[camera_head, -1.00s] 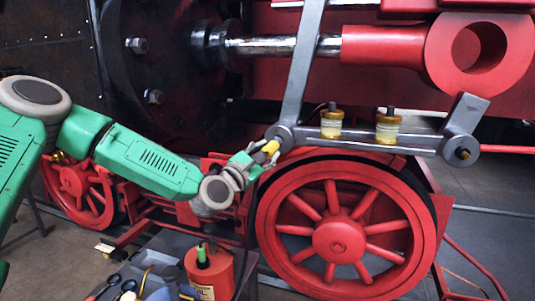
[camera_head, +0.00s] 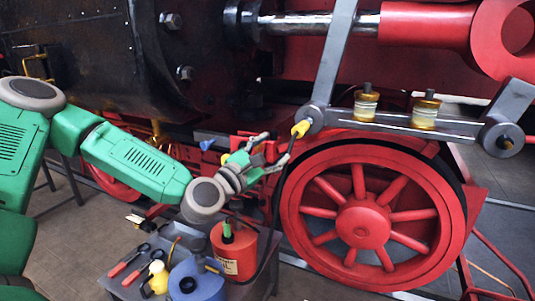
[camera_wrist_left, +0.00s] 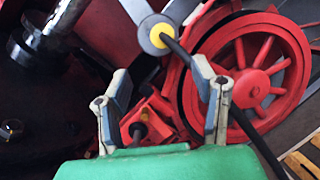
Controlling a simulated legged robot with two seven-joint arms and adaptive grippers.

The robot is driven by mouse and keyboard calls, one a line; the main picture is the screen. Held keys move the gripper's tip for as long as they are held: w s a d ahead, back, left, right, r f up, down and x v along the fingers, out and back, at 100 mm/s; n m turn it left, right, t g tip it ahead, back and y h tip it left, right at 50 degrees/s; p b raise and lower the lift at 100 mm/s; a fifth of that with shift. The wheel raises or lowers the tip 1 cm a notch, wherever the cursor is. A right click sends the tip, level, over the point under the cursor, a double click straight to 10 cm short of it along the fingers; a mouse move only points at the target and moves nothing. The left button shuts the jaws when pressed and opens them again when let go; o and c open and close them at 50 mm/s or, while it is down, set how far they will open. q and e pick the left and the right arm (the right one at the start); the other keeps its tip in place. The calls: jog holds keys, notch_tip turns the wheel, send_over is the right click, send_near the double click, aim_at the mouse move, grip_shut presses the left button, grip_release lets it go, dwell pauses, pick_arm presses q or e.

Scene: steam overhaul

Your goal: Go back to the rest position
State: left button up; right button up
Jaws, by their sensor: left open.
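My left gripper (camera_head: 262,155) is open and empty in the head view, just left of the red wheel and below the grey connecting rod. In the left wrist view its two fingers (camera_wrist_left: 165,105) stand wide apart with nothing between them. A yellow fitting (camera_head: 300,129) sits on the left end of the rod, apart from the gripper, with a black hose hanging from it. The yellow fitting (camera_wrist_left: 158,35) also shows beyond the fingers in the left wrist view. My right gripper is not in view.
The red spoked wheel (camera_head: 362,222) is right of my left gripper. Below the forearm, a grey cart (camera_head: 127,291) holds a red can (camera_head: 235,250), a blue can (camera_head: 196,281), a small yellow bottle (camera_head: 158,277) and red-handled tools. Two brass oil cups (camera_head: 425,112) stand on the rod.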

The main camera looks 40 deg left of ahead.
pick_arm(q)
jog(key=s+d+f+m+g+h+b, duration=0.15)
jog(key=s+d+f+m+g, duration=0.3)
jog(key=f, duration=0.65)
jog(key=s+d+f+m+g+h+b, duration=0.1)
jog(key=s+d+f+m+g+b, duration=0.25)
jog(key=f+m, duration=0.45)
jog(key=s+d+f+m+g+h+b, duration=0.1)
jog(key=s+d+f+m+g, duration=0.3)
jog(key=f, duration=0.9)
jog(key=s+a+f+m+g+y+b, duration=0.1)
jog(key=s+f+m+g+y+b, duration=0.3)
jog(key=s+f+m, duration=0.9)
jog(key=s+f+g+b, duration=0.1)
jog(key=s+f+g, duration=0.2)
jog(key=s, duration=0.5)
jog(key=shift+f, duration=0.85)
